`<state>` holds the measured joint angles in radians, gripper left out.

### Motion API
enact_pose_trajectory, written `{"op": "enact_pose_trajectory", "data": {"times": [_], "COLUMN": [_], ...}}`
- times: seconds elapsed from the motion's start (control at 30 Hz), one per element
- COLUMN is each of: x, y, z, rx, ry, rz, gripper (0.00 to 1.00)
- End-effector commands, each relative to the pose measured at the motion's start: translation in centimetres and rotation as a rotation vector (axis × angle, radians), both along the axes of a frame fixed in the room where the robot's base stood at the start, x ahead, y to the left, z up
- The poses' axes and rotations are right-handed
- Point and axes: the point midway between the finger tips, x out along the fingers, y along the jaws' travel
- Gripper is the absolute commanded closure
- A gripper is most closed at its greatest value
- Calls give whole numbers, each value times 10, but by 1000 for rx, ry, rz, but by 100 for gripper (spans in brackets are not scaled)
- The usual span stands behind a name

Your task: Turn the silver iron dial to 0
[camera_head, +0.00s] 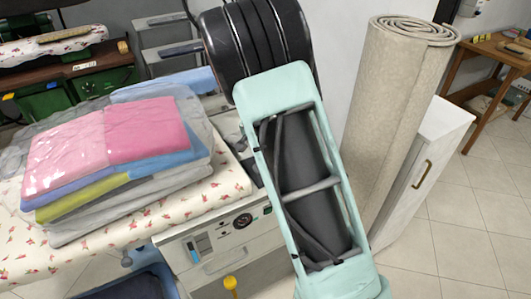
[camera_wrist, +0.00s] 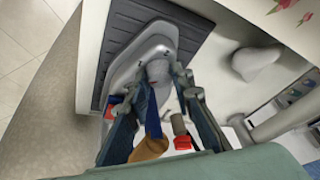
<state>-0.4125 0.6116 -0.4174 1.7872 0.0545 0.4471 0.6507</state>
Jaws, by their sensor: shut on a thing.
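The silver iron (camera_wrist: 132,68) lies on a dark ribbed rest in the wrist view. Its grey rounded dial (camera_wrist: 157,70) shows near the middle of the frame. My gripper (camera_wrist: 161,80) has its fingers on both sides of this dial and is shut on it. The dial's markings cannot be read, so its setting cannot be told. A brown part (camera_wrist: 150,148), blue pieces and red pieces show between and beside the fingers. In the head view the iron, the dial and my fingertips are hidden behind my pale green arm.
The dark ribbed rest (camera_wrist: 187,37) lies under the iron. In the head view, folded bagged clothes (camera_head: 110,140) lie on a floral ironing board (camera_head: 120,225) at left. A control panel (camera_head: 225,232) sits below. A rolled carpet (camera_head: 388,110) and white cabinet (camera_head: 425,150) stand right of my arm.

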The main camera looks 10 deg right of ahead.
Motion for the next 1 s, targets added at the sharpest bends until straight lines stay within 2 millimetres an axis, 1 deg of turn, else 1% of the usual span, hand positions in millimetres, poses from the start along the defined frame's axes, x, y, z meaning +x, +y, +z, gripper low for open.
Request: {"op": "enact_pose_trajectory", "data": {"times": [0.47,0.5,0.63,0.9,1.0], "x": [1,1,1,0,-1], "y": [0,0,0,0,1], "z": [1,1,1,1,5], "rx": [1,1,0,0,1], "ry": [-2,-2,-1,-1,-1], "rz": [11,11,11,11,12], "gripper": [100,75,61,61,61]}}
